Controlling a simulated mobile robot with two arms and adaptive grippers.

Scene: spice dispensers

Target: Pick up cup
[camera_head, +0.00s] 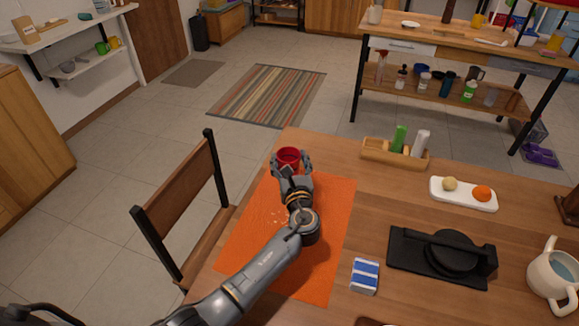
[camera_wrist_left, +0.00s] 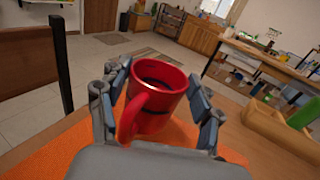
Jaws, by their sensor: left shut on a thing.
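A red cup (camera_head: 288,155) is at the far end of the orange mat (camera_head: 335,215) on the wooden table. My left gripper (camera_head: 292,160) is shut on it, with one finger on each side. In the left wrist view the cup (camera_wrist_left: 155,98) is held between both fingers of the left gripper (camera_wrist_left: 158,95), with its handle facing the wrist and dark inside. I cannot tell whether its base touches the table. My right gripper is not in view.
A wooden caddy with green and white dispensers (camera_head: 396,152) stands right of the cup. A white tray (camera_head: 463,194), a black device (camera_head: 442,255), a blue-white box (camera_head: 364,275) and a white jug (camera_head: 555,275) are further right. A chair (camera_head: 180,200) stands at the left table edge.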

